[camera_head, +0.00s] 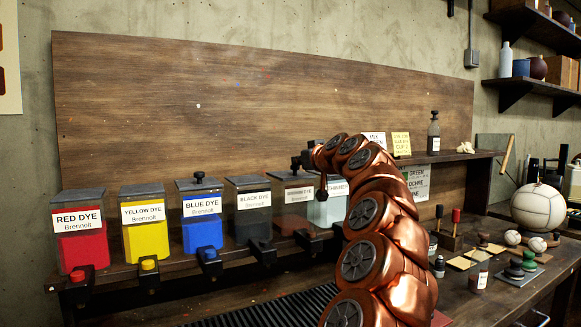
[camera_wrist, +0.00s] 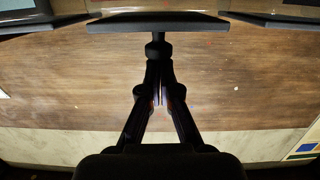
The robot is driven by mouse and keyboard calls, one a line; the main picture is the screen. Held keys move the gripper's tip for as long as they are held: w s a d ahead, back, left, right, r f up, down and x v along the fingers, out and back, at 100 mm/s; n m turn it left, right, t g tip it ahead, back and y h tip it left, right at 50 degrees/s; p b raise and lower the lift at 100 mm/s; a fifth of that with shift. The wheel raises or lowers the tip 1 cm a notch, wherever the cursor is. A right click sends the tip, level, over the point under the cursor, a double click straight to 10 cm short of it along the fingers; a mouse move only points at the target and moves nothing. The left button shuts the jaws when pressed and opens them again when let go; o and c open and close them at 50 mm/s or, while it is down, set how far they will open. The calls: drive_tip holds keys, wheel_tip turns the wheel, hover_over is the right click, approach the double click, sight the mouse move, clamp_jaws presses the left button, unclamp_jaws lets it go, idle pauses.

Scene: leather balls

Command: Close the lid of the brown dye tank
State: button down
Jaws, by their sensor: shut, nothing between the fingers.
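The brown dye tank (camera_head: 293,195) stands in the row between the black dye tank and a pale tank, partly hidden by my arm. Its top shows as a dark, roughly level edge; I cannot tell whether the lid is fully down. My gripper (camera_head: 309,158) is just above this tank. In the wrist view, which is upside down, a dark lid (camera_wrist: 157,22) with a knob (camera_wrist: 157,48) is straight ahead. My gripper (camera_wrist: 158,66) is shut, its fingertips at the knob. Nothing is held; whether they touch the knob is unclear.
The red (camera_head: 80,235), yellow (camera_head: 145,230), blue (camera_head: 203,225) and black (camera_head: 250,215) tanks stand left of it. The pale tank (camera_head: 328,210) is close on the right. A wooden backboard (camera_head: 250,110) rises behind. Bottles, a ball (camera_head: 538,208) and tools fill the right bench.

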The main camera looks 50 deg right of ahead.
drive_tip(key=shift+r, duration=0.1)
idle(0.3)
drive_tip(key=shift+s+r+p, duration=0.1)
drive_tip(key=shift+r+p, duration=1)
drive_tip(key=shift+r, duration=0.85)
drive_tip(key=b+v, duration=0.1)
drive_tip(key=v, duration=0.9)
drive_tip(key=shift+b, duration=0.3)
drive_tip(key=shift+a+r, duration=0.1)
